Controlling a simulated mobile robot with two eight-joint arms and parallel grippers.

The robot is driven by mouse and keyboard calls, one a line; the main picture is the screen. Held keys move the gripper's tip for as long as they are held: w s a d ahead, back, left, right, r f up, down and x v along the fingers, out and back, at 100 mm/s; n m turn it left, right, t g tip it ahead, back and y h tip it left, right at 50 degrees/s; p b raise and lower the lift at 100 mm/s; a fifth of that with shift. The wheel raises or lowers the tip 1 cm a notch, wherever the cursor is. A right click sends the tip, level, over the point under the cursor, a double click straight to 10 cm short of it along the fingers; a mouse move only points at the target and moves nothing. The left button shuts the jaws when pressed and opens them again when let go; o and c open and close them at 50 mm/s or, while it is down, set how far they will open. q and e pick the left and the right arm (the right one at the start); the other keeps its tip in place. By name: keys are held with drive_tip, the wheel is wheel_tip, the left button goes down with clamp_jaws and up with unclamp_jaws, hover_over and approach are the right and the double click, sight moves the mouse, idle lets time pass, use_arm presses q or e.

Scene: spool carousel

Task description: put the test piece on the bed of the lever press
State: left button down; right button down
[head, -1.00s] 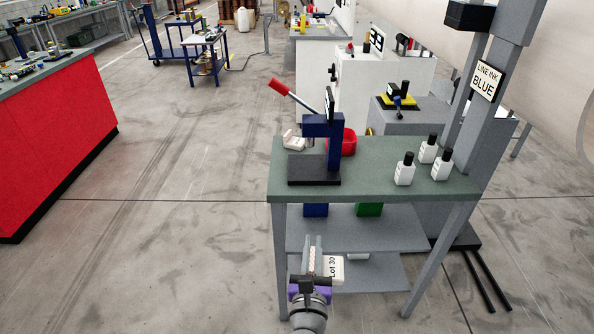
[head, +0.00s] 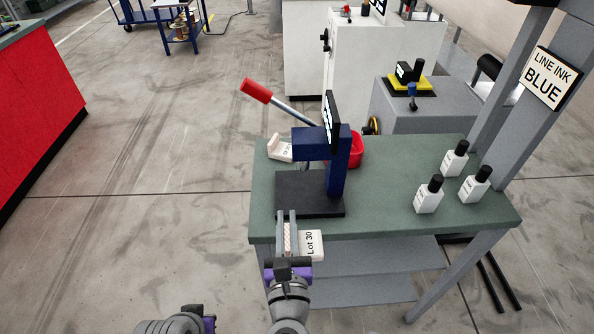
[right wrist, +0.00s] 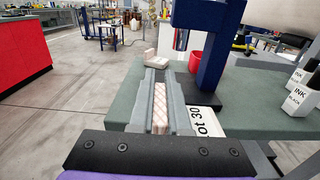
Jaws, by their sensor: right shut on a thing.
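The lever press (head: 337,165) stands on the green-topped bench, blue with a red-tipped lever raised to the left. Its dark flat bed (head: 318,204) looks bare. My right gripper (head: 287,222) is at the bench's front edge, just in front of the bed. It is shut on the test piece (right wrist: 160,108), a pale pinkish strip with a crossed pattern, between its fingers. A white tag reading "Lot 30" (head: 312,246) sticks out to the right of the fingers. My left gripper (head: 205,317) shows only in part at the bottom edge; its fingers cannot be made out.
On the bench (head: 390,205), a white angled block (head: 281,150) and a red bin (head: 358,150) lie behind the press. Several white ink bottles (head: 429,195) stand at the right.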

drive_tip(key=w, duration=1.7)
drive_tip(key=shift+w+b, duration=0.25)
drive_tip(key=shift+b, duration=0.1)
drive_tip(key=shift+w, duration=0.5)
use_arm(q)
drive_tip(key=shift+w+f+b, duration=0.2)
drive_tip(key=shift+f+b, duration=0.15)
drive_tip(key=shift+f, duration=0.35)
use_arm(e)
drive_tip(key=shift+f, duration=1.7)
drive_tip(key=shift+f, duration=0.1)
drive_tip(key=shift+f, duration=0.15)
use_arm(q)
drive_tip(key=shift+f, duration=0.1)
use_arm(e)
drive_tip(key=c, duration=0.9)
unclamp_jaws()
drive_tip(key=shift+r, duration=0.2)
